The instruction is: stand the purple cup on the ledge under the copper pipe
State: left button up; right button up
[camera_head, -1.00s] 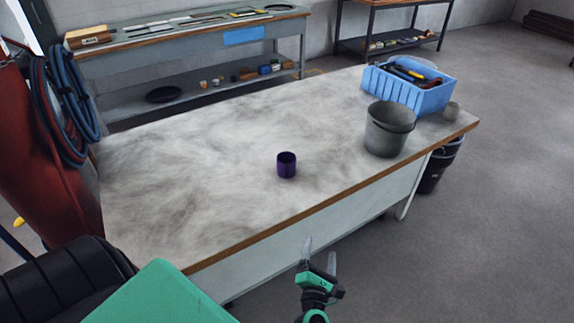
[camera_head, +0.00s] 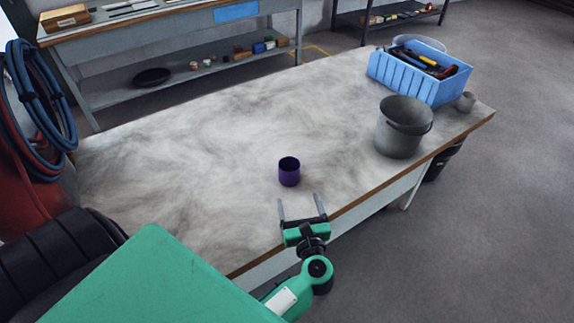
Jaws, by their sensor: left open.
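The purple cup (camera_head: 289,173) stands upright on the worn grey-white bench top (camera_head: 190,150), near its front edge. My left gripper (camera_head: 299,203) is open and empty, with its two fingers pointing toward the cup. The fingertips are just in front of the cup and appear apart from it. My right gripper is not in view. I see no copper pipe and no ledge under one in this view.
A grey bucket (camera_head: 392,145), a blue crate (camera_head: 390,72) of tools and a small grey cup (camera_head: 465,102) stand at the bench's right end. Blue and red hoses (camera_head: 35,110) hang at the left. Another workbench (camera_head: 180,35) stands behind.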

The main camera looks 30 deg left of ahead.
aim_at(291, 175)
pick_arm(q)
jog(key=p+x, duration=0.2)
jog(key=x, duration=0.6)
jog(key=shift+w+a+r+p, duration=0.2)
jog(key=shift+w+a+p, duration=0.15)
jog(key=shift+p, duration=0.1)
jog(key=p+x, duration=0.1)
jog(key=x, duration=0.2)
jog(key=shift+w+a+f+p, duration=0.1)
jog(key=shift+w+a+p, duration=0.05)
jog(key=shift+a+p, duration=0.15)
jog(key=shift+w+a+f, duration=0.15)
jog(key=shift+w+a, duration=0.15)
jog(key=shift+w, duration=0.05)
jog(key=c, duration=1)
jog(key=shift+c, duration=0.8)
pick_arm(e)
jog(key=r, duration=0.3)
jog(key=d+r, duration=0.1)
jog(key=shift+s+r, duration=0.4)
